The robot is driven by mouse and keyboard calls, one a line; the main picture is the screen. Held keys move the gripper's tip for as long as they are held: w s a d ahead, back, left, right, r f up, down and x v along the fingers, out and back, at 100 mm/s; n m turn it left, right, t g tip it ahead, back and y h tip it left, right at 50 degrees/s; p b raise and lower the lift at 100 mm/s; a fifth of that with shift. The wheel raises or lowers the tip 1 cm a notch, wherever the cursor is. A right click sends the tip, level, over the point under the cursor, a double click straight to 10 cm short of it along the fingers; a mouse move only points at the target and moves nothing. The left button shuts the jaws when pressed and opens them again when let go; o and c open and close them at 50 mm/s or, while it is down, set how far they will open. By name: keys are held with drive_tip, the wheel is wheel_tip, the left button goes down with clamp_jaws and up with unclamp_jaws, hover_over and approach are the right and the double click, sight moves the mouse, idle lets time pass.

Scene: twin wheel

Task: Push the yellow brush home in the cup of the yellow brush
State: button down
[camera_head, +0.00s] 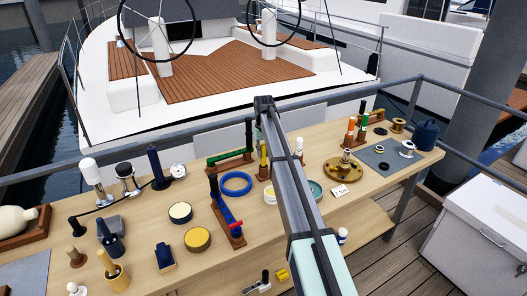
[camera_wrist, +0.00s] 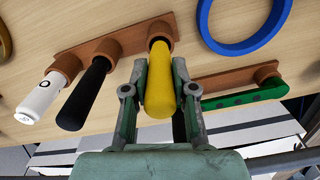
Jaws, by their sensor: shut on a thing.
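The yellow brush (camera_wrist: 161,95) has a rounded yellow handle. Its far end enters the mouth of its brown cup (camera_wrist: 152,27) at one end of a brown rack (camera_wrist: 88,52); how deep it sits is hidden. My gripper (camera_wrist: 160,70) is shut on the handle, one finger on each side, close to the cup. In the head view a slim part of the yellow brush (camera_head: 263,155) shows beside my arm, which hides most of the rack and my fingers.
In the same rack stand a black handle (camera_wrist: 82,95) and a white handle (camera_wrist: 38,98). A blue ring (camera_head: 236,183) lies close by on the wooden table (camera_head: 275,222). A green bar on a brown holder (camera_head: 230,157) stands just left of the rack in the head view.

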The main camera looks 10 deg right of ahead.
drive_tip(key=shift+f, duration=0.15)
drive_tip(key=c, duration=0.9)
unclamp_jaws()
drive_tip(key=shift+o, duration=0.2)
wheel_tip(320, 180, up, 12)
drive_tip(key=shift+r, duration=0.1)
